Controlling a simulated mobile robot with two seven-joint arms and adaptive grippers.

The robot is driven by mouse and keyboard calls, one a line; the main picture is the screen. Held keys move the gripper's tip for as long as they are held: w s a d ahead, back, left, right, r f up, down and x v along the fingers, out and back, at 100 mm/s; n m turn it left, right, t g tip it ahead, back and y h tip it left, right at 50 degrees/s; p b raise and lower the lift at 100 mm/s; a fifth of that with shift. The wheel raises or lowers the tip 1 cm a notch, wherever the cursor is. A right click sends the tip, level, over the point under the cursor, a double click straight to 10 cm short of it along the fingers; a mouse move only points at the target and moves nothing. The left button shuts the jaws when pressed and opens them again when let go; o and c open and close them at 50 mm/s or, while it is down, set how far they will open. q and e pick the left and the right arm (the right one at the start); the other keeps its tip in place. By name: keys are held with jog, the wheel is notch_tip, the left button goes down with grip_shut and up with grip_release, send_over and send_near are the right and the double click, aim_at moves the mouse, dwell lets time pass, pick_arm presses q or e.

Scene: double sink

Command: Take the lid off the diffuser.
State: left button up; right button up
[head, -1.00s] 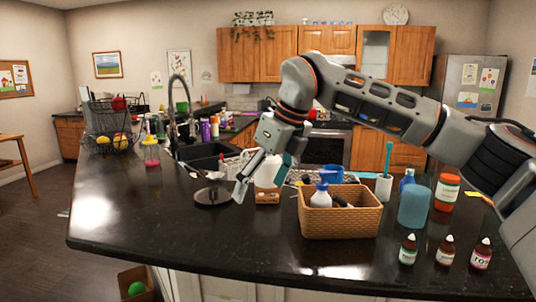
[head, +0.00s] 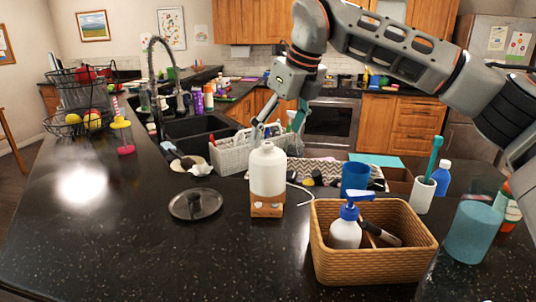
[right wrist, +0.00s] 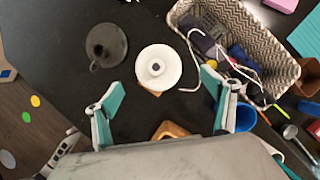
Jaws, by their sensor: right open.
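The diffuser (head: 267,180) stands upright on the dark counter, with a white bottle-shaped upper part on a wooden base (head: 267,210). In the right wrist view the white top (right wrist: 158,67) shows from above as a round disc with a small dark centre. My right gripper (head: 279,125) is open and empty, just above the diffuser's top in the head view. My left gripper is not in view.
A dark round lid with a knob (head: 196,207) lies left of the diffuser. A wicker basket (head: 375,268) with a pump bottle stands at front right. A white basket (head: 238,158) is close behind. The counter's front left is clear.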

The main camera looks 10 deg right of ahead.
aim_at(272, 149)
jog(key=shift+x, duration=0.9)
jog(key=x, duration=0.1)
jog(key=p+x, duration=0.1)
jog(key=x, duration=0.3)
jog(key=shift+s+f, duration=0.15)
jog(key=shift+s, duration=0.1)
jog(key=c, duration=1.2)
